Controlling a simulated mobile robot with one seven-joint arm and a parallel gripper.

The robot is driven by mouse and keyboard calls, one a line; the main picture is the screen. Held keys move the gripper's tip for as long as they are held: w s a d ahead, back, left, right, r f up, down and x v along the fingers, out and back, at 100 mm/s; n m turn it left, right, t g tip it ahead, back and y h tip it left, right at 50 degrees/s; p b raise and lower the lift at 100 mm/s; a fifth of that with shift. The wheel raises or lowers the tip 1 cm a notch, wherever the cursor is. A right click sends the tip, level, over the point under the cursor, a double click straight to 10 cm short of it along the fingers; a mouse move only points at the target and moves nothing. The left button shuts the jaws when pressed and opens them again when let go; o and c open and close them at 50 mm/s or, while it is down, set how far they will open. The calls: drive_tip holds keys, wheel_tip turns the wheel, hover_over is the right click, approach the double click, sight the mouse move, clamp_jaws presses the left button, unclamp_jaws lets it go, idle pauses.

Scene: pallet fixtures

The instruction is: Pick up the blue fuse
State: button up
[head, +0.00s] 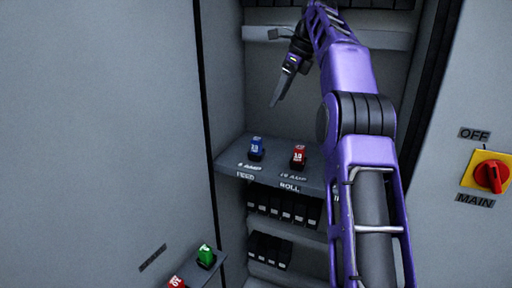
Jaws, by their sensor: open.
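The blue fuse (256,146) stands upright in a dark base on the cabinet shelf (231,159), at the left, above the labels "AMP" and "FEED". A red fuse (299,154) stands to its right, above the label "ROLL". My gripper (277,103) is above the shelf, apart from both fuses, with its fingers pointing down. From this side the fingers overlap, but the gripper is open and I see nothing held in it. My purple arm comes in from the lower right and covers the right part of the cabinet.
The narrow cabinet has grey side walls and lower shelves (290,227) with rows of black blocks. A yellow and red main switch (488,175) is on the right panel.

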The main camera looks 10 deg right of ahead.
approach(257, 139)
drive_tip(key=x, duration=0.5)
drive_tip(key=shift+w+d+f, duration=0.15)
drive_tip(key=shift+d, duration=0.1)
drive_tip(key=shift+a+b+x, duration=0.15)
drive_tip(key=shift+b+x, duration=0.2)
drive_tip(key=shift+x, duration=1)
drive_tip(key=shift+a+b+x, duration=0.15)
drive_tip(key=shift+b+x, duration=0.15)
drive_tip(key=shift+x, duration=1.05)
clamp_jaws()
